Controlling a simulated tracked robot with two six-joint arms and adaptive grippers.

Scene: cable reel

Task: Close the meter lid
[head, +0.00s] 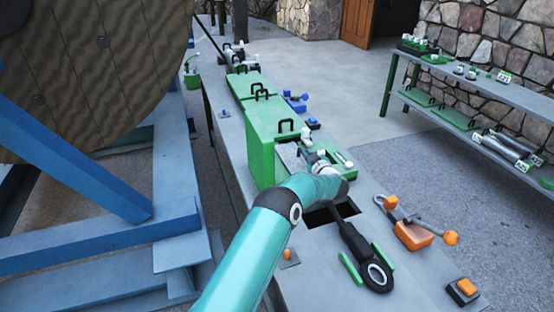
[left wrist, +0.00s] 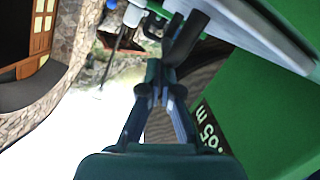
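A green meter box stands on the long grey bench, and a tall green panel, likely its raised lid (head: 264,150), is upright with a black handle (head: 286,126) on its edge. My left gripper (head: 303,153) is at the near right side of the panel, below the handle. In the left wrist view its fingers (left wrist: 170,65) are together beside the green box. A dark bar (left wrist: 187,38) lies at the tips; contact is unclear. My right gripper is out of view.
A dark bench opening (head: 330,214), a black tool with a ring (head: 378,274) and an orange clamp (head: 414,235) are nearer. More green boxes (head: 246,82) stand behind. A blue reel frame (head: 75,160) is left. A stocked shelf (head: 490,90) stands right, across clear floor.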

